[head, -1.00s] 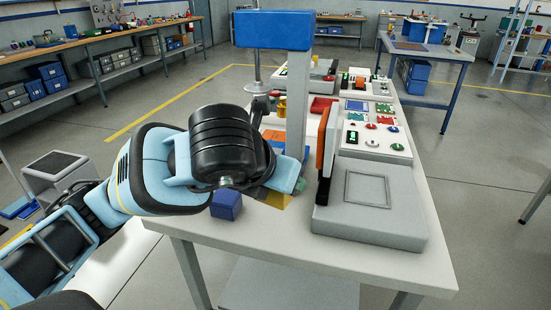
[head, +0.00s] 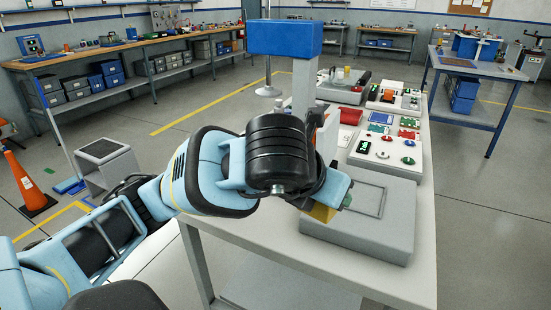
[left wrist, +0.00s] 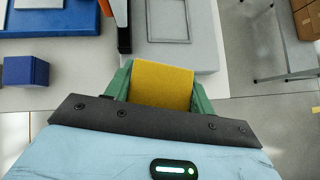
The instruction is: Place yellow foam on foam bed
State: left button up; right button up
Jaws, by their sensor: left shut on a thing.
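The yellow foam (head: 321,212) is held in my left gripper (head: 335,206), above the near left part of the grey box with a square outline on its top (head: 398,226), which looks like the foam bed. In the left wrist view the foam (left wrist: 161,85) sits between the two green fingers of my left gripper (left wrist: 160,88), which are shut on its sides. The grey box (left wrist: 207,40) and its square outline show just beyond the foam there. The wrist hides part of the box in the head view. My right gripper is not in view.
A blue cube (left wrist: 25,71) stands on the white table left of the foam. A post with a blue top (head: 283,38) rises behind my wrist. A panel with buttons (head: 383,150) lies behind the grey box. Floor is open to the right.

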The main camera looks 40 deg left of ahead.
pick_arm(q)
jog(key=shift+a+f, duration=0.25)
jog(key=shift+f, duration=0.25)
jog(key=s+a+f+m+g+h+p, duration=0.1)
jog(key=s+a+f+m+h+p, duration=0.3)
jog(key=a+f, duration=0.5)
jog(key=s+a+m+p, duration=0.1)
jog(key=a+m+p, duration=0.1)
jog(key=a, duration=0.1)
jog(key=shift+s+h+p, duration=0.4)
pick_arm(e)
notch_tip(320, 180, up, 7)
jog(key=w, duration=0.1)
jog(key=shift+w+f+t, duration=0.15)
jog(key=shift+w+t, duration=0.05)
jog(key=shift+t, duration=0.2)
pick_arm(q)
jog(key=shift+w, duration=0.1)
